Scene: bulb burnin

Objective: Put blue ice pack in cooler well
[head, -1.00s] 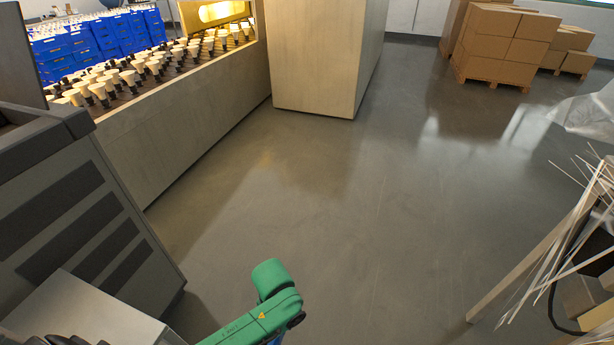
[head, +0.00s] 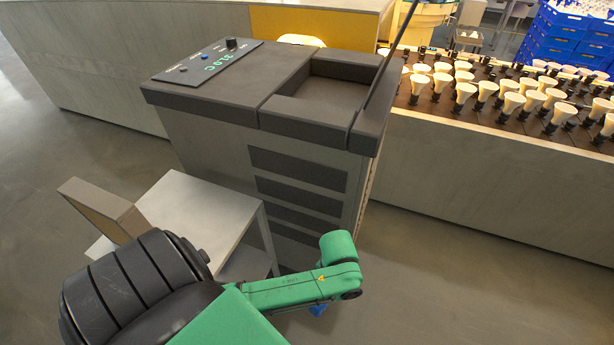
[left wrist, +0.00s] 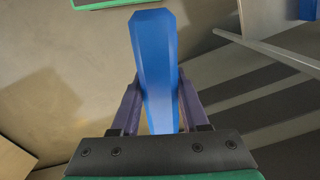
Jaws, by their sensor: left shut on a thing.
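The blue ice pack (left wrist: 155,65) is gripped between the two fingers of my left gripper (left wrist: 158,105) in the left wrist view. In the head view only a small blue bit of the pack (head: 318,310) shows below my green left arm; the gripper itself is hidden there. The cooler (head: 270,110) is a grey cabinet with a dark top, a control panel and a green display. Its cooler well (head: 320,92) is a rectangular recess at the right of the top, with a raised lid edge beside it. The held pack is lower than the cooler top, in front of the cabinet. My right gripper is not in view.
A light metal side table (head: 195,210) stands against the cooler's front left, with a cardboard piece (head: 105,210) on it. A long counter with rows of bulbs (head: 510,95) runs to the right. Blue crates (head: 575,40) stand behind. Floor at right is clear.

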